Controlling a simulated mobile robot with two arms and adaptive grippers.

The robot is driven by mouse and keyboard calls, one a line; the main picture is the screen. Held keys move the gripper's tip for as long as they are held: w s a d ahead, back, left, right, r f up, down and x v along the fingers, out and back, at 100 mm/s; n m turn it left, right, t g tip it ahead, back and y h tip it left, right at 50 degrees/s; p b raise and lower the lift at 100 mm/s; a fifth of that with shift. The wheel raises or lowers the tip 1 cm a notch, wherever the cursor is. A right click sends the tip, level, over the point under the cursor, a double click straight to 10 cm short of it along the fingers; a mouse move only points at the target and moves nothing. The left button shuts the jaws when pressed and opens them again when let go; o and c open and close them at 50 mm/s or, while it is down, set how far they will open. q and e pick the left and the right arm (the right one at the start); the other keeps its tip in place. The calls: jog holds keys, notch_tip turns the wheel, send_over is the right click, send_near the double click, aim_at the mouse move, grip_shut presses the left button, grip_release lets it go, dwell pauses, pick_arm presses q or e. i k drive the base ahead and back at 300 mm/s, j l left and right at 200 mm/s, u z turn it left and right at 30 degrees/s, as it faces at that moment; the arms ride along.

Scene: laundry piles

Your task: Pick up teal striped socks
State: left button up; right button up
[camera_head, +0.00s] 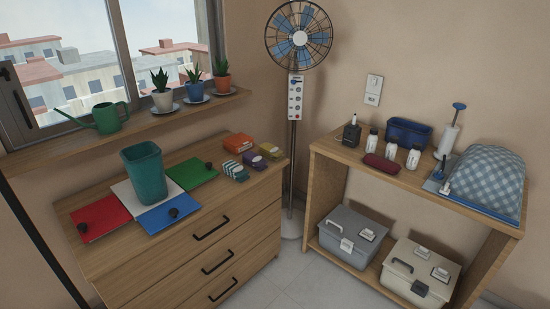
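The teal striped socks (235,171) appear as a small folded bundle with teal and white stripes. They lie on top of the wooden dresser (185,262), near its front right edge. Other folded bundles lie close behind and to the right of them: an orange one (238,142), a purple one (254,161) and a yellow and purple one (270,150). Neither of my grippers is in the head view.
A teal bin (143,172) stands on the dresser among red (100,217), blue (168,216) and green (193,174) flat squares. A standing fan (295,110) is behind the dresser's right end. A wooden shelf unit (400,188) stands at right.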

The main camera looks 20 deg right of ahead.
aim_at(231, 167)
jog(key=i+l+z, duration=0.15)
jog(key=i+z, duration=0.55)
jog(key=i, duration=0.2)
